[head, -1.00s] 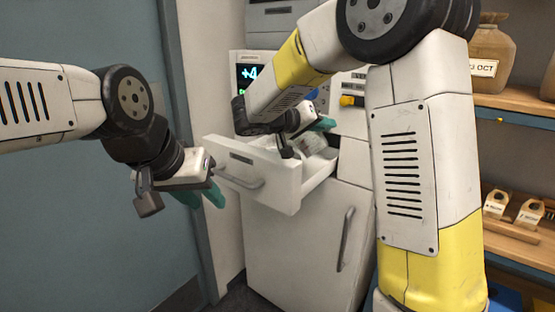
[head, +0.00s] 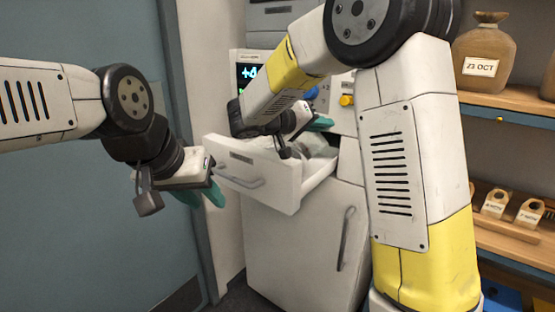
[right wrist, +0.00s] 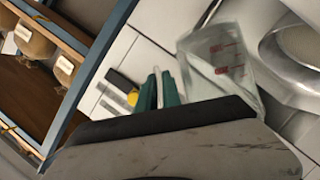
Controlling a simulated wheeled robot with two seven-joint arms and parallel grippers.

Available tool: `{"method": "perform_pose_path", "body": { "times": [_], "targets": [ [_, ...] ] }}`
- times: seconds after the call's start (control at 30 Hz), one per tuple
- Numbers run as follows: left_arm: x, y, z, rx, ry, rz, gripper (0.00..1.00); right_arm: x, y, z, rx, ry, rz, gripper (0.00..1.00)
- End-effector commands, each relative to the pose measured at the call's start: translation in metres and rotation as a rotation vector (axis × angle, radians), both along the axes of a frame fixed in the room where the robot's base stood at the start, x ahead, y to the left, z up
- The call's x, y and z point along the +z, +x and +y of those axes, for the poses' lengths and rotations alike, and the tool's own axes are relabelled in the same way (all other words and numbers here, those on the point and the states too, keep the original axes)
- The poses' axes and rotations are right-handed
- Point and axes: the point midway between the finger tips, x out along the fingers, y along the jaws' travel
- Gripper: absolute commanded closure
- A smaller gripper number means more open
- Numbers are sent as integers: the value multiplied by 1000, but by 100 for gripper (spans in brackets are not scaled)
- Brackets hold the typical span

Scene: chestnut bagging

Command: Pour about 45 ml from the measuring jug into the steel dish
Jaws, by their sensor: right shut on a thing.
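The measuring jug (right wrist: 222,62) is clear with red marks and shows in the right wrist view, tilted in the picture, beside the teal fingers. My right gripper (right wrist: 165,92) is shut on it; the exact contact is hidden. In the head view my right gripper (head: 318,124) is over the open drawer (head: 255,178), with the jug partly hidden beneath it. The steel dish (right wrist: 274,72) is a round metal rim at the right edge of the right wrist view, close beside the jug. My left gripper (head: 203,194) is open and empty, left of the drawer front.
The drawer juts from a white cabinet (head: 300,245) with a lower door handle. A monitor (head: 248,75) stands behind it. Shelves (head: 520,105) at right hold a labelled jar (head: 483,50) and several small tagged items. A blue-grey door (head: 80,220) fills the left.

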Motion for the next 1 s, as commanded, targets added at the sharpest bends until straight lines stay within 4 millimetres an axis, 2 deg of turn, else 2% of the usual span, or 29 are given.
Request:
{"method": "perform_pose_path", "body": {
  "times": [1.0],
  "targets": [
    [0, 0, 0, 0, 0, 0, 64, -2, 4, 6, -1, -98, 65, 100]
  ]
}}
